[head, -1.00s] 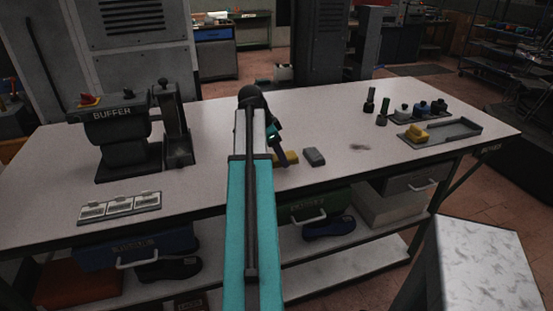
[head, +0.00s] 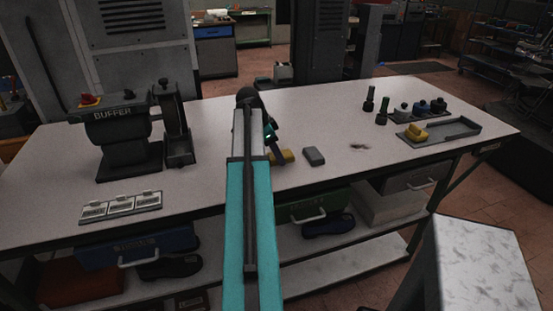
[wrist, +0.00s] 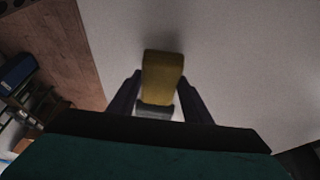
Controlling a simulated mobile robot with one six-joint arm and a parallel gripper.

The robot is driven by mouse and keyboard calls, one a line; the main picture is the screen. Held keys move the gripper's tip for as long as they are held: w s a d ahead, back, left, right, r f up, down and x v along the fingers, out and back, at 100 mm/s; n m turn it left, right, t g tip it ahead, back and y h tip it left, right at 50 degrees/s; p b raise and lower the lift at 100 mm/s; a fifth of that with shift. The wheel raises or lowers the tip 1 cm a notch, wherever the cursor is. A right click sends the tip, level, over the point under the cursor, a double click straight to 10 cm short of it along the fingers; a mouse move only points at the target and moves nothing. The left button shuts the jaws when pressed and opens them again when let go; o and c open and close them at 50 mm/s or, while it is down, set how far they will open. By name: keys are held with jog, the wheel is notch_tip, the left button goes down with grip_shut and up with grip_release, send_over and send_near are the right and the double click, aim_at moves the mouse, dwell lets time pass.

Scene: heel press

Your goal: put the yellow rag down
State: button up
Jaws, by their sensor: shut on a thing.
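The yellow rag (wrist: 162,76) is a folded, block-like piece between my fingers in the wrist view, with something pale grey at its near end. My gripper (wrist: 160,88) is shut on it. In the head view the yellow rag (head: 284,157) shows beside my arm, over the middle of the pale bench top (head: 210,185). My gripper (head: 276,145) is partly hidden behind my arm there. A soft shadow lies beyond the rag in the wrist view; I cannot tell whether the rag touches the bench.
A grey block (head: 314,156) lies just right of the rag. A dark smudge (head: 360,147) marks the bench further right. A grey tray (head: 458,130) holds another yellow piece (head: 416,133). The buffer (head: 118,135) stands at left, with label cards (head: 120,204) in front. Bare bench lies between.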

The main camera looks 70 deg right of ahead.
jog(key=shift+f+p, duration=0.3)
jog(key=shift+f, duration=0.85)
jog(key=shift+f, duration=0.15)
jog(key=o, duration=0.9)
jog(key=shift+b+v, duration=1.2)
jog(key=shift+v, duration=4.95)
jog(key=shift+s, duration=0.15)
